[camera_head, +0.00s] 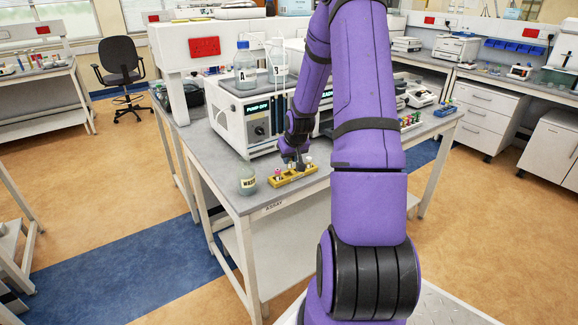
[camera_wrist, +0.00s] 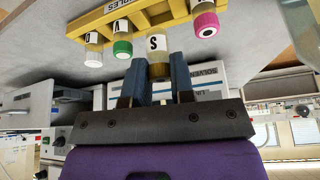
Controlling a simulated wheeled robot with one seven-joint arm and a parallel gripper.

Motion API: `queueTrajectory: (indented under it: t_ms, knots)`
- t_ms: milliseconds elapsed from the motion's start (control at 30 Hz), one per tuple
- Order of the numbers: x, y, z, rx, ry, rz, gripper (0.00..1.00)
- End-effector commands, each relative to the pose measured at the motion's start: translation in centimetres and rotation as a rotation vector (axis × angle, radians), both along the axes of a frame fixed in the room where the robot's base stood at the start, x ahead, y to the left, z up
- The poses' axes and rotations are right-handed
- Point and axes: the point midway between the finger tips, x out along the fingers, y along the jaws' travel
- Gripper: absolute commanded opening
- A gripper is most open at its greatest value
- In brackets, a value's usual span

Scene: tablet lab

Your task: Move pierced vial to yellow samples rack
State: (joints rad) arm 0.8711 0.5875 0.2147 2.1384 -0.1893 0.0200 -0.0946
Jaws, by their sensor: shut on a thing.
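The yellow samples rack (camera_head: 291,178) stands near the front edge of the bench; it also shows along the top of the wrist view (camera_wrist: 98,28). My gripper (camera_wrist: 161,82) is shut on a vial labelled S (camera_wrist: 157,45), with one finger on each side of its tan cap end. The vial's lower end meets the rack in the wrist view; I cannot tell whether it is fully seated. A pierced cap top is not visible. The rack also holds a green-capped vial (camera_wrist: 122,47), a white-capped vial (camera_wrist: 93,58) and a pink-capped vial (camera_wrist: 206,24). In the head view my gripper (camera_head: 299,163) is over the rack.
A waste bottle (camera_head: 248,181) stands just left of the rack. Behind is a white pump instrument (camera_head: 233,125) with bottle A (camera_head: 246,68) on top. Another rack with coloured caps (camera_head: 411,121) is farther right, partly behind my arm. Some bare bench lies left of the waste bottle.

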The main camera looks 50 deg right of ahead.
Motion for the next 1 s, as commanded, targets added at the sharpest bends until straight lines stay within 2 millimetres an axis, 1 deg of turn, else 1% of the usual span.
queueTrajectory:
  t_ms: [67,200,300,667,700,733,1000]
  knots:
    - [0.6,0.1,-0.3,0.001,0.002,0.001,0.01]
    - [0.4,0.2,-2.6,0.004,0.004,0.001,0.01]
    - [0.5,0.1,-3.5,0.002,0.001,0.0,0.01]
    - [0.4,0.1,-3.9,0.0,0.001,0.0,0.01]
    - [0.4,0.1,-3.8,0.0,0.001,0.0,0.3]
    - [0.4,0.0,-3.8,0.0,0.001,0.0,0.33]
    - [0.5,0.1,-3.7,0.0,0.0,0.0,0.33]
